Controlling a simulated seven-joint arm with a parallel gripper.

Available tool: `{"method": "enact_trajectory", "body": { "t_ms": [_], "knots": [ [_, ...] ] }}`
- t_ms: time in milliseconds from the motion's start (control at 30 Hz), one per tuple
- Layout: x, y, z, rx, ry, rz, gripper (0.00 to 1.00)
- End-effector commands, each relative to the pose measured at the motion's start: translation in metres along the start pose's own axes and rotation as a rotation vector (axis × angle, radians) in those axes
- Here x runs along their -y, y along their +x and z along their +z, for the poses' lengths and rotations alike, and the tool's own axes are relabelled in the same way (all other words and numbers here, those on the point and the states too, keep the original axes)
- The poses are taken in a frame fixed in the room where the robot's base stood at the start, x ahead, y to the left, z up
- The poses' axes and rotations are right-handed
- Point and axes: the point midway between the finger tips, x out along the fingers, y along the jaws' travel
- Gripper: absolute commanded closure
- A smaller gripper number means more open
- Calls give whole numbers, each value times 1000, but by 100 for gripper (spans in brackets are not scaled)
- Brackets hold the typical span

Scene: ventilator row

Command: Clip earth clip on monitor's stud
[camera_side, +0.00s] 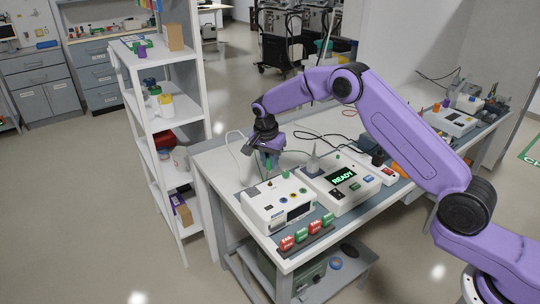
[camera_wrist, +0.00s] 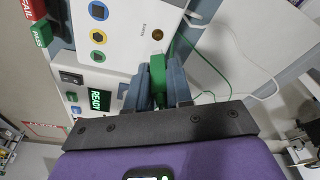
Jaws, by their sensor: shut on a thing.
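My gripper (camera_wrist: 157,84) is shut on a green earth clip (camera_wrist: 157,70), held between its two blue-grey fingers. A thin green wire runs near the clip to the right in the wrist view. A brass stud (camera_wrist: 157,34) stands on the white panel of the monitor (camera_wrist: 130,20), just ahead of the clip's tip; clip and stud look apart, but the height between them is hard to judge. In the side view my gripper (camera_side: 268,157) hangs over the table behind the white monitor (camera_side: 265,207), with green showing at its fingers.
A white unit with a green READY display (camera_side: 345,183) stands right of the monitor. Red and green FAIL and PASS blocks (camera_side: 302,236) line the table's front. A white cable (camera_side: 236,150) curves behind the gripper. A shelf rack (camera_side: 160,120) stands to the left.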

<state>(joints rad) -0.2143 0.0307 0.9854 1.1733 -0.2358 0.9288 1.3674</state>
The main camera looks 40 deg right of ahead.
Motion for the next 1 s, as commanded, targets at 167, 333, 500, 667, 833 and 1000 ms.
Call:
{"method": "enact_trajectory", "body": {
  "t_ms": [167,333,500,667,833,1000],
  "knots": [
    [0,13,3,0,-1,1,100],
    [0,24,5,0,0,2,100],
    [0,32,6,-1,0,1,100],
    [0,37,7,0,0,1,100],
    [0,39,8,-1,0,0,100],
    [0,39,8,-1,0,0,100]
  ]
}}
